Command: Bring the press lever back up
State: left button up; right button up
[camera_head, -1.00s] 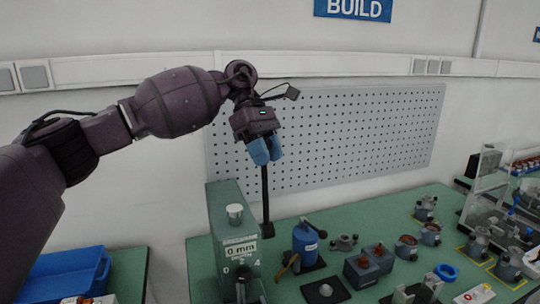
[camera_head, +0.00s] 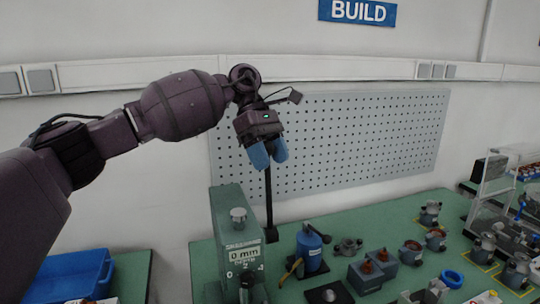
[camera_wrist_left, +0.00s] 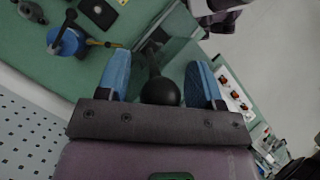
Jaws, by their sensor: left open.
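The green press (camera_head: 232,212) stands at the near left of the bench, with a "0 mm" label on its front. Its black lever (camera_head: 269,205) stands upright at the press's right side. My left gripper (camera_head: 269,154) is at the lever's top end, its blue fingers pointing down. In the left wrist view the lever's round black knob (camera_wrist_left: 160,91) lies between the two open fingers, with gaps showing on both sides. The fingers hide the knob in the head view. My right gripper is not in view.
A blue hand-lever device (camera_head: 308,248) stands right of the press. Motor parts, dark blocks (camera_head: 372,270) and a blue ring (camera_head: 452,279) cover the bench further right. A blue bin (camera_head: 75,272) is at the lower left. A grey pegboard (camera_head: 350,140) is behind the gripper.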

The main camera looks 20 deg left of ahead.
pick_arm(q)
jog(key=shift+w+a+r, duration=0.2)
jog(key=shift+a+r, duration=0.05)
jog(key=shift+r, duration=0.2)
jog(key=v, duration=0.9)
jog(key=shift+a+r+b, duration=0.15)
jog(key=shift+r+b, duration=0.15)
jog(key=shift+b, duration=0.15)
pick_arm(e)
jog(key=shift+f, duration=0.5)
pick_arm(q)
jog(key=shift+w, duration=0.1)
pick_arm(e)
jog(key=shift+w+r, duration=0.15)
